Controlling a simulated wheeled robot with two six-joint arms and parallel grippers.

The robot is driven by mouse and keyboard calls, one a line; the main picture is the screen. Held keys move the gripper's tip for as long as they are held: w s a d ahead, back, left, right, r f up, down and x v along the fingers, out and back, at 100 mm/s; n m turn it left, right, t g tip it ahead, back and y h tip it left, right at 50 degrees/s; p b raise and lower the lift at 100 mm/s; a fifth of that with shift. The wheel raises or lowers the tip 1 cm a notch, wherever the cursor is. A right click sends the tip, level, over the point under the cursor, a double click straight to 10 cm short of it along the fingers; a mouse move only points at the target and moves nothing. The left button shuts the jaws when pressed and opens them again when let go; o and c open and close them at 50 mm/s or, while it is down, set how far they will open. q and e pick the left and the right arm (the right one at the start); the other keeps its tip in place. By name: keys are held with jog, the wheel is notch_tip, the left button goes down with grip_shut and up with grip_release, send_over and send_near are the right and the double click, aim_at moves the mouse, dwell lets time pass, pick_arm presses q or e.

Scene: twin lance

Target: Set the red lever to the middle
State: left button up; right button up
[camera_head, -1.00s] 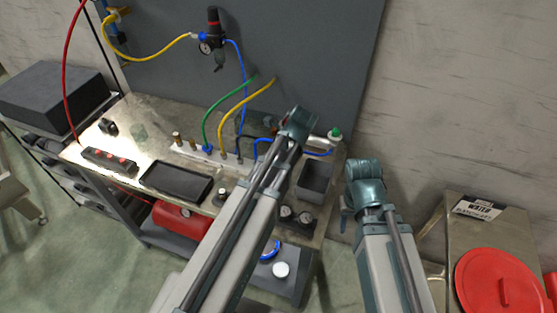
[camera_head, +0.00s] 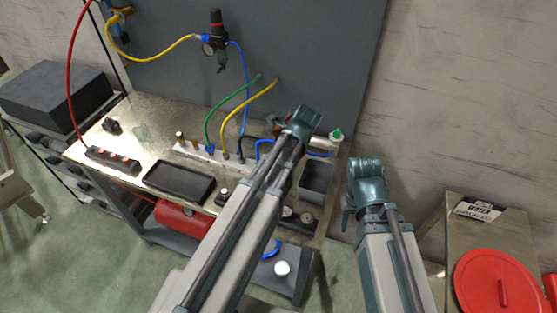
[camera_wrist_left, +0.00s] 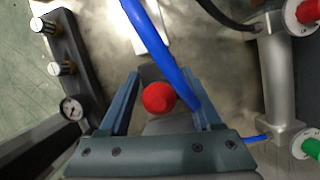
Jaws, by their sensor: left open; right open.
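A round red knob (camera_wrist_left: 158,98), which looks like the top of the red lever, shows in the left wrist view. It lies between the two fingers of my left gripper (camera_wrist_left: 160,75), which is open. I cannot tell whether the fingers touch it. The lever's shaft is hidden beneath the knob, so its setting cannot be read. In the head view my left arm covers the lever and the left fingers. My right gripper (camera_head: 346,218) hangs beside the bench's right end, largely hidden by its wrist, away from the lever.
A blue hose (camera_wrist_left: 158,45) passes close to the left fingers. A gauge (camera_wrist_left: 71,109) and a cylinder (camera_wrist_left: 277,85) flank them. The bench (camera_head: 140,125) carries a black tray (camera_head: 179,181), a grey bin (camera_head: 317,180) and upright hoses. A red-lidded container (camera_head: 500,282) stands right.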

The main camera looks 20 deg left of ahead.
pick_arm(q)
jog(key=p+v, duration=1.1)
jog(key=v, duration=0.1)
jog(key=shift+r, duration=0.2)
jog(key=shift+s+d, duration=0.1)
jog(key=shift+d, duration=0.05)
jog(key=s+d+f+n+b, duration=0.2)
jog(key=s+d+f+n, duration=0.1)
jog(key=s+n, duration=0.1)
jog(key=s+d+f+n+h+b, duration=0.1)
jog(key=s+d+f+n+b, duration=0.2)
jog(key=n, duration=0.3)
jog(key=s+d+f+n+g+h+b, duration=0.1)
jog(key=s+d+f+n+b, duration=0.1)
jog(key=s+n, duration=0.3)
jog(key=shift+s+d+f+n+b, duration=0.3)
jog(key=shift+d+f, duration=0.1)
jog(key=shift+d, duration=0.2)
jog(key=shift+s+d+f+n+h, duration=0.15)
jog(key=shift+s+d+n+h, duration=0.2)
jog(key=shift+n, duration=0.25)
dwell(0.5)
